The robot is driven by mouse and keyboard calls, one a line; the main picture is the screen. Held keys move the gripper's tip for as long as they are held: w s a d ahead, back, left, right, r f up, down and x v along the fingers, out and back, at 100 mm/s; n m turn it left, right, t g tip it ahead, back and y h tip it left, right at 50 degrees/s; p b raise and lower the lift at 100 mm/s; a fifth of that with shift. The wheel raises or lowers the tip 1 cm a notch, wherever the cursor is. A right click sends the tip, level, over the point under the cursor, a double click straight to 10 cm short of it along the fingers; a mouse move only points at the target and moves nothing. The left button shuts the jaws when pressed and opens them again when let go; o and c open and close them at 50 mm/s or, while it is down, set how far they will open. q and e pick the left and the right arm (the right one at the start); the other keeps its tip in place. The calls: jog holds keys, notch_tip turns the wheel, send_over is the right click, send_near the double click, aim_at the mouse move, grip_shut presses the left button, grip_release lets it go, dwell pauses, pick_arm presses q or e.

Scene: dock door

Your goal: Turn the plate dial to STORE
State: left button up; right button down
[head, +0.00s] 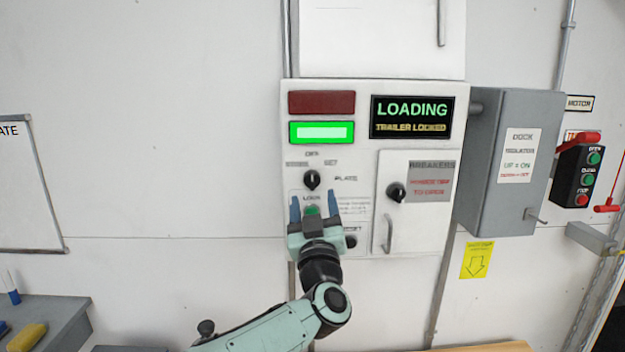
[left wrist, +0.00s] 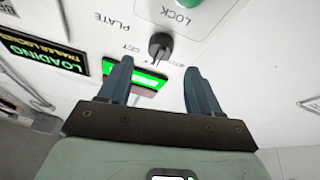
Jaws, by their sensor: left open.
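The plate dial (head: 312,180) is a black knob on the white control panel, left of the word PLATE, with small labels above it. It also shows upside down in the left wrist view (left wrist: 160,45). Its ridge looks close to upright in the head view; which label it points to is too small to tell. My left gripper (head: 314,205) is open and empty, its two blue fingers just below the dial. In the left wrist view the fingertips (left wrist: 158,68) lie either side of the dial's line, apart from it. My right gripper is not in view.
A green button (head: 311,211) shows between my fingers. The display (head: 411,117) reads LOADING, TRAILER LOCKED, and a green lamp (head: 322,132) is lit. A breakers door (head: 418,220) with a black knob (head: 396,192) and handle is at the right. A grey box (head: 505,165) stands beyond.

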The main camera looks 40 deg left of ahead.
aim_at(313, 185)
pick_arm(q)
jog(key=p+x, duration=0.1)
jog(key=x, duration=0.3)
jog(key=shift+w+r, duration=0.15)
jog(key=shift+w+a, duration=0.3)
jog(key=shift+a, duration=0.05)
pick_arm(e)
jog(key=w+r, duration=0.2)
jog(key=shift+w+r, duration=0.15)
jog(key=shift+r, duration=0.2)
pick_arm(q)
jog(key=c, duration=1)
